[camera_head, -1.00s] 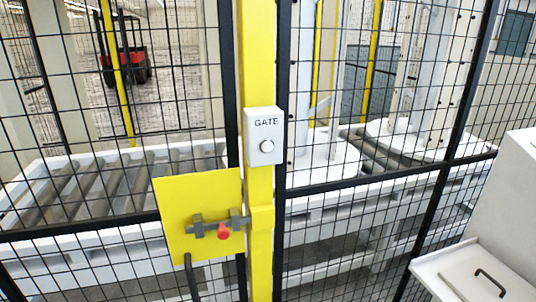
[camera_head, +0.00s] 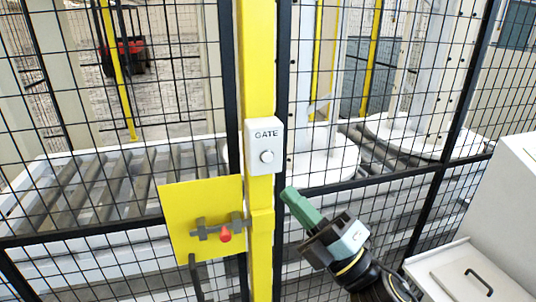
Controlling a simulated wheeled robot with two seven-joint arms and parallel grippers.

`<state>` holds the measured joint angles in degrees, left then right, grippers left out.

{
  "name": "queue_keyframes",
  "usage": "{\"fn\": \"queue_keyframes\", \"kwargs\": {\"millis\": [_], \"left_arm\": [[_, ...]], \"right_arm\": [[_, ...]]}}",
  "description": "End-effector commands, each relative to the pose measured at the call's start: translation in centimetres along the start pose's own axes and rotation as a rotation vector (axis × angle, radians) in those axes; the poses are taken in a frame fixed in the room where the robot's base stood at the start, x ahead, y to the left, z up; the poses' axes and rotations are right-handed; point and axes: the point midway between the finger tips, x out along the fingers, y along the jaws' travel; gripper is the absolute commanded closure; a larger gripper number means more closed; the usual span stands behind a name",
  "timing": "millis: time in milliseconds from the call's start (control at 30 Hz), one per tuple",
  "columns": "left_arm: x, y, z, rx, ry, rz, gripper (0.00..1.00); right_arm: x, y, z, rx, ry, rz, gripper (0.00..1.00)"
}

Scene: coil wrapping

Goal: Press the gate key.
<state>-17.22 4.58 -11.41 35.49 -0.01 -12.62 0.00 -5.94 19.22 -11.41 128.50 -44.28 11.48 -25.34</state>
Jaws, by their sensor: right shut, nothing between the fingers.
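The box is fixed to a yellow post (camera_head: 259,80) in the middle of the head view. My right gripper (camera_head: 287,194) comes in from the lower right, with its green fingers shut and nothing between them. Its tip is below and slightly right of the box, apart from the button in the picture. My left gripper is not in view.
A yellow plate (camera_head: 202,215) with a grey bolt and red knob (camera_head: 225,235) is left of the post. Black mesh fence spans both sides. Behind it is a roller conveyor (camera_head: 110,190). A white cabinet (camera_head: 500,210) stands at the right.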

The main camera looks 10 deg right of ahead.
Motion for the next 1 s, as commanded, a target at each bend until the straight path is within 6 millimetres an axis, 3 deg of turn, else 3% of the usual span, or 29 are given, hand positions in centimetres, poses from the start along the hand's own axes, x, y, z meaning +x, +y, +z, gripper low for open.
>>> {"fn": "queue_keyframes", "kwargs": {"millis": [133, 567, 1000], "left_arm": [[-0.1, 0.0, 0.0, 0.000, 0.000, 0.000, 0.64], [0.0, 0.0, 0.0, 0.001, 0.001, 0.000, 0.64], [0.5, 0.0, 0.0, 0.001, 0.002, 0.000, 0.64]], "right_arm": [[0.2, 1.0, -0.4, -0.023, 0.015, 0.019, 1.00], [0.7, 0.6, 0.0, -0.020, 0.013, 0.019, 1.00], [4.9, -2.3, 3.0, -0.020, 0.013, 0.019, 1.00]]}}
